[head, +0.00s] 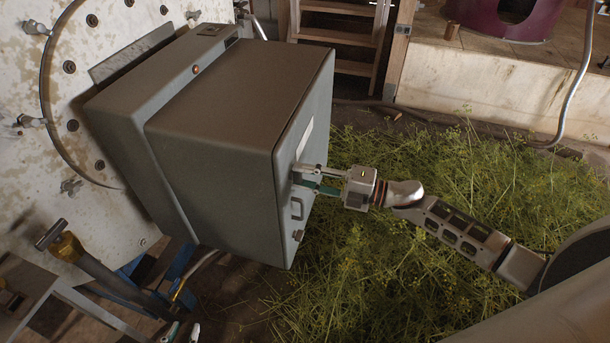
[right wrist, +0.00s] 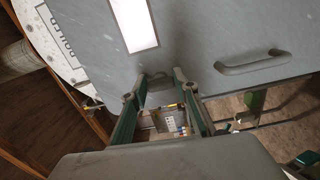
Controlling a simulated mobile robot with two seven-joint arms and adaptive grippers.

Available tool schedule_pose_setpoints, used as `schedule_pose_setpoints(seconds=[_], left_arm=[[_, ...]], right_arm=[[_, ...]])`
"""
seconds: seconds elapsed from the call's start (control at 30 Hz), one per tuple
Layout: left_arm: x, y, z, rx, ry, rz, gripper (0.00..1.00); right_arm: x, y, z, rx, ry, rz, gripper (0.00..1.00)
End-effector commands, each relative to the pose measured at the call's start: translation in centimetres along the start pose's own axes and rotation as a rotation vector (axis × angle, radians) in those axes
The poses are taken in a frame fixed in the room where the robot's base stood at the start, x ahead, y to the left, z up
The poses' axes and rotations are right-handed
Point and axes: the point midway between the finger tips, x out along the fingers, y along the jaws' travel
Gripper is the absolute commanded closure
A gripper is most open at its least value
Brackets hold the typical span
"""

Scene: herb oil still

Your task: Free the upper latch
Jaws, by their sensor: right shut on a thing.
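The grey cabinet (head: 235,110) is mounted on the rust-stained white plate, and its door faces right. My right gripper (head: 300,174) is at the upper part of the door. In the right wrist view its two green-lined fingers (right wrist: 158,82) are shut on a small grey part at the door's edge, which looks like the upper latch (right wrist: 160,98); the fingers partly hide it. A door handle (head: 296,208) sits below, also in the right wrist view (right wrist: 252,62). A lower latch (head: 298,235) is near the door's bottom. My left gripper (head: 183,333) shows only its parted fingertips at the bottom edge.
The white plate (head: 30,90) carries bolts and wing clamps. A yellow-collared lever (head: 66,246) stands at lower left, near a blue stand (head: 175,270). Cut herbs (head: 430,180) cover the floor right of the cabinet. A wooden ladder (head: 338,36) stands behind.

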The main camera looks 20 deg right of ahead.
Motion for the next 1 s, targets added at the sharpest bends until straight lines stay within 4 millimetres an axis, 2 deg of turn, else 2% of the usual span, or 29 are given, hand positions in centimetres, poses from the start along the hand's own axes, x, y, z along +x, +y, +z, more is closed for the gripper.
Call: schedule_pose_setpoints(seconds=[0.13, 0.17, 0.2, 0.53, 0.67, 0.77, 1.0], left_arm=[[0.0, 0.0, 0.2, 0.000, -0.003, 0.000, 0.74], [0.0, 0.0, 0.2, 0.000, -0.003, 0.000, 0.74], [0.0, 0.0, 0.2, 0.000, -0.004, 0.000, 0.74], [0.0, -0.1, 0.1, 0.003, -0.002, 0.000, 0.74], [0.0, -0.1, 0.1, 0.002, -0.002, 0.000, 0.74], [0.0, 0.0, 0.1, 0.001, -0.002, 0.000, 0.74], [0.0, 0.0, 0.1, 0.000, -0.002, 0.000, 0.74]], right_arm=[[0.0, 0.0, -0.1, 0.004, 0.002, 0.001, 0.92], [0.0, 0.0, -0.1, 0.004, 0.002, 0.001, 0.63], [0.0, 0.0, -0.1, 0.004, 0.002, 0.001, 0.54], [0.0, 0.0, -0.1, 0.001, 0.001, 0.000, 0.54], [-0.8, -0.1, 0.0, 0.003, 0.000, -0.002, 0.54], [-2.3, -0.2, -0.1, 0.002, 0.000, -0.004, 0.54], [-7.2, -0.2, -0.1, 0.004, 0.001, -0.003, 0.54]])
